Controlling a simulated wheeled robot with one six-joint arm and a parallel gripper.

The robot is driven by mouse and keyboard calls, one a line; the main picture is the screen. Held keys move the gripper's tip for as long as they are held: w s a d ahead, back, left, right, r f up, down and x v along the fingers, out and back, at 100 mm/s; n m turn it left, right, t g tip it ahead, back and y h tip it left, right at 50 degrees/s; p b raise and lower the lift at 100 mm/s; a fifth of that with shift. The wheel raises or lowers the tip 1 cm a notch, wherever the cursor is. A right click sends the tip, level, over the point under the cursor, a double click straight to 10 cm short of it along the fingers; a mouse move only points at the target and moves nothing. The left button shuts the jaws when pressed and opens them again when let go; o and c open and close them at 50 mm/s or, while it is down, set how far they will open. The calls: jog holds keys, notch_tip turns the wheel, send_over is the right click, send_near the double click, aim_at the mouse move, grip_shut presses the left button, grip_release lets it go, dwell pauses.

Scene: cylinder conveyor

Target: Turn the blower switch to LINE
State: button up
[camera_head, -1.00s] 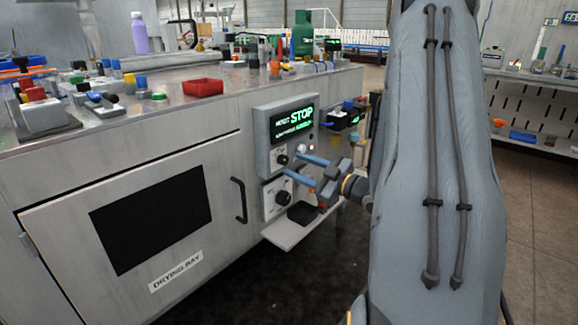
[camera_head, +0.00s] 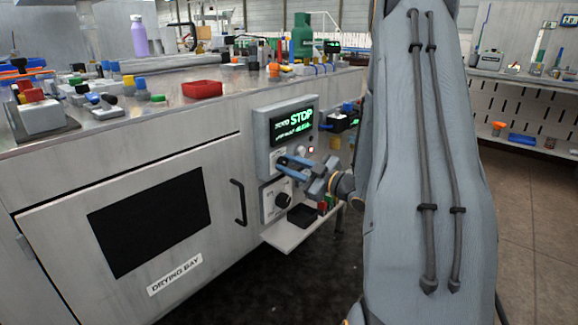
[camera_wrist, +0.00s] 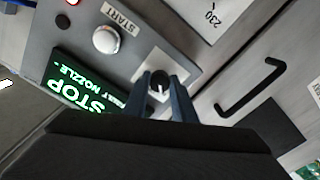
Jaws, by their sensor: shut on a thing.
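A small black knob (camera_wrist: 159,83) with a white pointer line sits on a pale plate on the grey control panel (camera_head: 264,143). The pointer faces the bottom of the wrist view. My gripper (camera_wrist: 161,97) has its two blue fingers on either side of this knob, shut on it. In the head view my gripper (camera_head: 284,167) reaches the panel from the right, just below the display (camera_head: 291,124), and covers the knob. The display reads STOP in green, with NOZZLE legible in the wrist view. I cannot read any LINE label.
A white round button (camera_wrist: 106,39) labelled START is beside the knob. A lower panel (camera_head: 268,212) carries a larger black knob (camera_head: 283,200). Below it is a small shelf (camera_head: 288,240) with a dark block. The drying bay door handle (camera_head: 239,202) stands out to the left.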

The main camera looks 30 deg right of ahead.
jog(key=shift+p, duration=0.3)
jog(key=m+p, duration=0.4)
jog(key=p, duration=0.1)
jog(key=shift+s+a+r, duration=0.1)
jog(key=shift+r, duration=0.05)
jog(key=m+p, duration=0.4)
jog(key=shift+m, duration=0.4)
jog(key=shift+f, duration=0.2)
jog(key=o, duration=1)
jog(key=shift+o, duration=0.2)
